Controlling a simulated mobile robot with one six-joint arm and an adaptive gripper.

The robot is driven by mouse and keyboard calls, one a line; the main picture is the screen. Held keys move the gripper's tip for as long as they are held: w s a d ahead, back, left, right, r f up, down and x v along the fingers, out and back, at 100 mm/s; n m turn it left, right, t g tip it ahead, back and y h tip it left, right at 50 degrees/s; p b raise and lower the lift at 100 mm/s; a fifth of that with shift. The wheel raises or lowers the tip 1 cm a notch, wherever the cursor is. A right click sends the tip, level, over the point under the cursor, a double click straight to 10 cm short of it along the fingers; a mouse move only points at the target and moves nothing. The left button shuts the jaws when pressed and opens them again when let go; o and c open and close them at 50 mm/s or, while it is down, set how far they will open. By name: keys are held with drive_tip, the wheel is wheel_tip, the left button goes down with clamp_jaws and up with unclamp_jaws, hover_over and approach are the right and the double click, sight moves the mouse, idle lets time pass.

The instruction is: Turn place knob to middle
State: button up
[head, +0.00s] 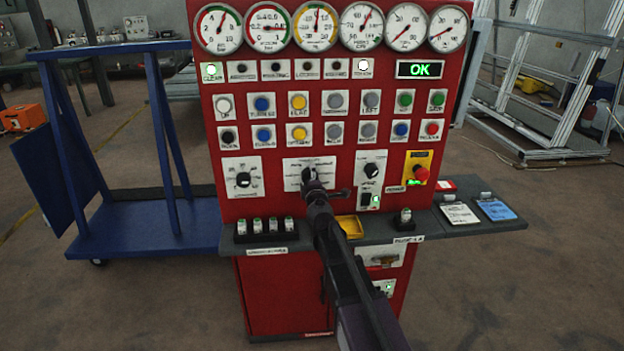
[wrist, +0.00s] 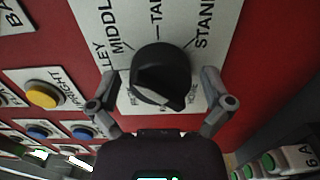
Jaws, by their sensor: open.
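The place knob is a black rotary knob (head: 308,174) on a white label plate (head: 326,164), the middle of three dials on the red panel. In the wrist view the knob (wrist: 161,76) is large and central, with MIDDLE and STAND among the labels around it. Its flat raised grip slants toward the lower right there; which label it marks is unclear. My gripper (head: 325,190) is open in front of the plate. In the wrist view my gripper (wrist: 159,88) has one finger on each side of the knob, with visible gaps.
A black dial (head: 243,179) is left of the knob and another (head: 371,170) right. A red emergency button (head: 421,173) is further right. Several coloured buttons and gauges fill the panel above. A grey shelf (head: 455,222) juts out below, with a yellow tray (head: 350,226).

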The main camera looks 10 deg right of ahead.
drive_tip(key=s, duration=1.2)
idle(0.4)
drive_tip(key=s+d+f+m+g+h+p, duration=0.2)
drive_tip(key=s+d+m+g+h+p, duration=0.15)
drive_tip(key=d+m, duration=0.3)
drive_tip(key=s+d+f+m+g+h+p, duration=0.1)
drive_tip(key=s+d+m+g+h+p, duration=0.2)
drive_tip(key=d+m, duration=0.35)
drive_tip(key=s+a+f+m+g+y+p, duration=0.2)
drive_tip(key=s+a+g+y, duration=0.1)
drive_tip(key=s+g, duration=0.2)
drive_tip(key=s+a+f+m+g+y+p, duration=0.2)
drive_tip(key=s+g, duration=0.4)
drive_tip(key=s, duration=0.4)
drive_tip(key=shift+a+m+y+p, duration=0.5)
drive_tip(key=shift+y, duration=0.25)
